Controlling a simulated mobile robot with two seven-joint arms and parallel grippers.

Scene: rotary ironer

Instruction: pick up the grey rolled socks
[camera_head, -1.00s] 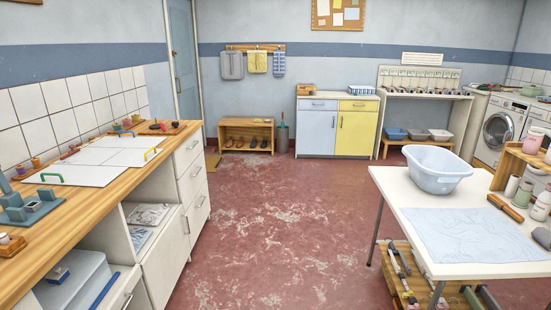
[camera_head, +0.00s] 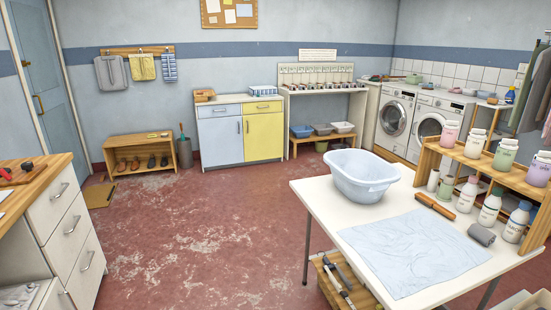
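A small dark grey roll (camera_head: 481,234), which looks like the grey rolled socks, lies on the white table (camera_head: 322,212) at the right. It is to the right of a flat light blue cloth (camera_head: 415,250) and in front of white bottles with coloured caps. Neither of my grippers shows in this view.
A pale blue basin (camera_head: 362,178) stands at the table's back left, with a brown rod (camera_head: 435,206) to its right. A wooden shelf (camera_head: 510,178) with several jars borders the table's right side. Red floor (camera_head: 190,235) is open left of the table. A drawer counter (camera_head: 65,225) stands far left.

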